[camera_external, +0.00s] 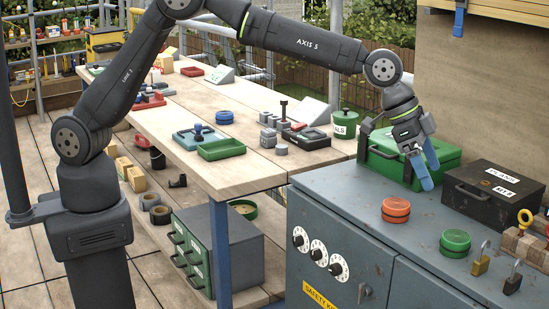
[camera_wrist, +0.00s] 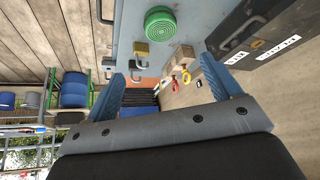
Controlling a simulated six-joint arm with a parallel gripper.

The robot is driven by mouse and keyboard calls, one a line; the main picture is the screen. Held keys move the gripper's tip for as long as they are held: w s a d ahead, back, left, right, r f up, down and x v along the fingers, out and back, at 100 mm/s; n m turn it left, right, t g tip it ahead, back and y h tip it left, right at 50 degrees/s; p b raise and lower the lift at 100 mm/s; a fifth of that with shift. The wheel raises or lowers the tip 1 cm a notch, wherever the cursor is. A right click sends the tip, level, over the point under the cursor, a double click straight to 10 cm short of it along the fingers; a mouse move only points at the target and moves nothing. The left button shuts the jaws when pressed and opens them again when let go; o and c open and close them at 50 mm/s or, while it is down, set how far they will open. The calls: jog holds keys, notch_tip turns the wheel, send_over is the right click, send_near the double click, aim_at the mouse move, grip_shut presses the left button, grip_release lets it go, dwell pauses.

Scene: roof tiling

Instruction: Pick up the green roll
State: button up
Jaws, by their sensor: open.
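The green roll (camera_external: 455,243) lies flat on the grey cabinet top near its front edge, in front and to the right of an orange roll (camera_external: 395,210). It also shows in the wrist view at the top centre (camera_wrist: 160,22), beyond my fingertips. My gripper (camera_external: 427,170) hangs above the cabinet top, beside the green metal box and behind the orange roll. Its two blue fingers are apart with nothing between them, which also shows in the wrist view (camera_wrist: 163,78). The green roll is clear of the fingers and fully visible.
A green metal box (camera_external: 385,155) and a black box (camera_external: 490,188) stand at the back of the cabinet top (camera_external: 340,190). Two padlocks (camera_external: 481,262) (camera_external: 513,281) lie right of the green roll. Wooden blocks (camera_external: 522,243) lie behind them. A wooden workbench (camera_external: 255,165) with tools is left.

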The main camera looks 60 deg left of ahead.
aim_at(456, 236)
jog(key=x, duration=1.6)
jog(key=shift+w+f, duration=0.1)
jog(key=shift+f, duration=0.2)
jog(key=c, duration=1.1)
